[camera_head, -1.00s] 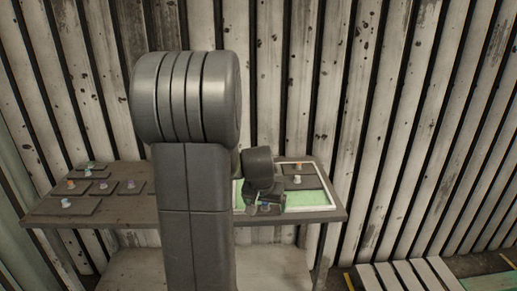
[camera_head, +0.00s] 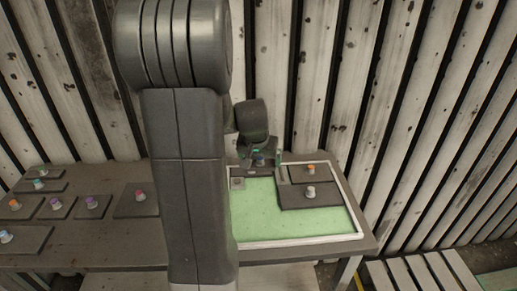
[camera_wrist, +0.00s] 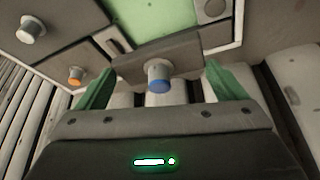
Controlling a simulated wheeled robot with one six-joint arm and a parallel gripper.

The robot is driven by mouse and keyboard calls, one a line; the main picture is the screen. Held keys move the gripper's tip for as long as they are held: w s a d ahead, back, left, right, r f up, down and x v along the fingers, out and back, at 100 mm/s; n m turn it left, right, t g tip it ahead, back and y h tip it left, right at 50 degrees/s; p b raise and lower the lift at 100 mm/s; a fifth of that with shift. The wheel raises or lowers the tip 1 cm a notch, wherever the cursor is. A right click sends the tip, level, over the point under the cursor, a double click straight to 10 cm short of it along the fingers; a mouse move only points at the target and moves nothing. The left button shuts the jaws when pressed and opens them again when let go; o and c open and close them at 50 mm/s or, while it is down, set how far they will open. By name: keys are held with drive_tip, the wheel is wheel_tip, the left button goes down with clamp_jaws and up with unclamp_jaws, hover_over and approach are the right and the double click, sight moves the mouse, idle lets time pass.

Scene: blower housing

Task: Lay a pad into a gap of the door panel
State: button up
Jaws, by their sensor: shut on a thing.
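The door panel has a white frame (camera_head: 300,240) and a green inside (camera_head: 270,215), also seen in the wrist view (camera_wrist: 150,14). It lies on the table. My gripper (camera_head: 264,158) is at the panel's back edge and is shut on a dark pad with a blue knob (camera_wrist: 158,78). The green fingers stand on either side of the pad in the wrist view. Two dark pads lie at the panel's back right, one with an orange knob (camera_head: 311,170) and one with a white knob (camera_head: 310,192). I cannot tell whether the held pad touches the panel.
Several dark pads with coloured knobs lie on the left of the table (camera_head: 90,245), among them one with a purple knob (camera_head: 92,202). A small grey block (camera_head: 238,184) sits at the panel's back left. A slatted wall stands close behind. The panel's front green area is bare.

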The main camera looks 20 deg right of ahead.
drive_tip(key=shift+w+f, duration=0.1)
drive_tip(key=shift+f+b, duration=2)
drive_tip(key=shift+f, duration=0.35)
